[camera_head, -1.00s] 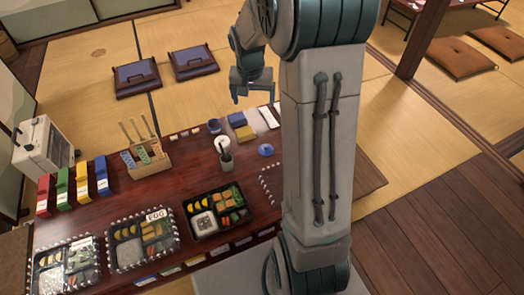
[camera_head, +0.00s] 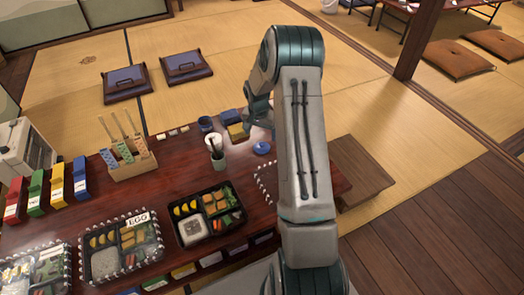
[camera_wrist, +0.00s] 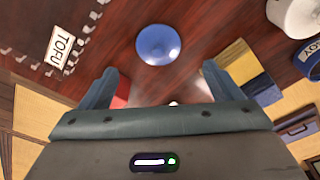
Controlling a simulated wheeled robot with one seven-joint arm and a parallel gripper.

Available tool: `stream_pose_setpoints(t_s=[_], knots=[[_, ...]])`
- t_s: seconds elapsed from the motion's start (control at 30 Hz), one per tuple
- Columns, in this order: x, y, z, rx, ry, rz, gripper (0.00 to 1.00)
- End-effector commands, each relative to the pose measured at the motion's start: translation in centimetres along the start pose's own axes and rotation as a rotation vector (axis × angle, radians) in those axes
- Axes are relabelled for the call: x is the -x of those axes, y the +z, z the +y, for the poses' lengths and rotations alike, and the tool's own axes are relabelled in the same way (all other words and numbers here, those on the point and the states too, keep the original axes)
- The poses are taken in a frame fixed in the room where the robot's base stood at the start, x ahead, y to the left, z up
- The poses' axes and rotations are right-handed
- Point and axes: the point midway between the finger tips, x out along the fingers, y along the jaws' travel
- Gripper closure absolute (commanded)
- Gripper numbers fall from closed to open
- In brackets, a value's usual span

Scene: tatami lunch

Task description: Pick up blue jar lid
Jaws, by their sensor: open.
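The blue jar lid (camera_head: 262,148) lies on the dark red wooden table (camera_head: 95,205), near its right end. In the wrist view the round blue lid (camera_wrist: 158,45) is at top centre, with a shiny domed look. My gripper (camera_wrist: 158,88) is open and empty, its two fingers spread apart. The lid shows beyond the fingertips and roughly centred between them, not touched. In the head view my gripper (camera_head: 258,130) is above the table beside the lid, partly hidden by my arm.
Bento boxes (camera_head: 205,215) lie in front.

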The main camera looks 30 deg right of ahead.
Motion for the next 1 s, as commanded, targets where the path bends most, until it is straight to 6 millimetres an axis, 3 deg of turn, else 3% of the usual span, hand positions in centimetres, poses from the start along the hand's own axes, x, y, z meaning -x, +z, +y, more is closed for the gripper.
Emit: stream_pose_setpoints(t_s=[0.07, 0.37, 0.63, 0.9, 1.0], knots=[[-1.3, 0.1, 0.0, 0.0, -0.001, -0.001, 0.14], [-3.0, 0.1, 0.1, 0.002, 0.0, 0.0, 0.14], [-6.8, 0.1, 0.2, 0.001, -0.001, -0.001, 0.14], [-7.0, 0.1, 0.2, 0.001, -0.001, 0.001, 0.14], [-7.0, 0.1, 0.2, 0.001, -0.001, 0.001, 0.39]])
